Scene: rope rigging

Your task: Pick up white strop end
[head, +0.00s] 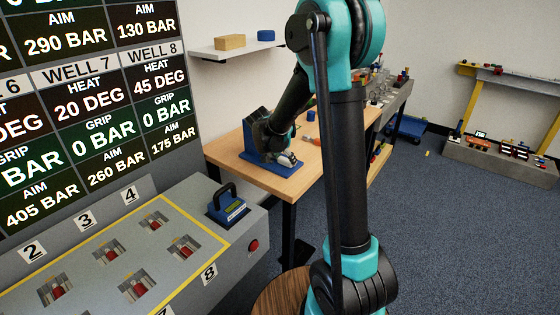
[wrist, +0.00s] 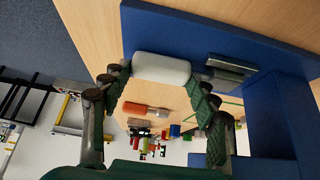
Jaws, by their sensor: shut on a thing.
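The white strop end (wrist: 161,67) is a rounded white block between my fingertips in the wrist view. My gripper (wrist: 160,78) is shut on it, one green-padded finger at each end. In the head view my gripper (head: 280,148) is low over the blue stand (head: 276,171) on the wooden table, partly hidden by my own arm. The white end shows there as a small pale shape (head: 285,159). A grey metal piece (wrist: 231,68) sits on the blue stand beside the white end. I cannot tell whether the white end still touches the stand.
The wooden table (head: 228,146) has bare room left of the stand. An orange-and-grey tool (wrist: 146,109) lies in the wrist view. A wall shelf (head: 236,50) holds a tan block and a blue item. A grey console (head: 185,205) stands in front.

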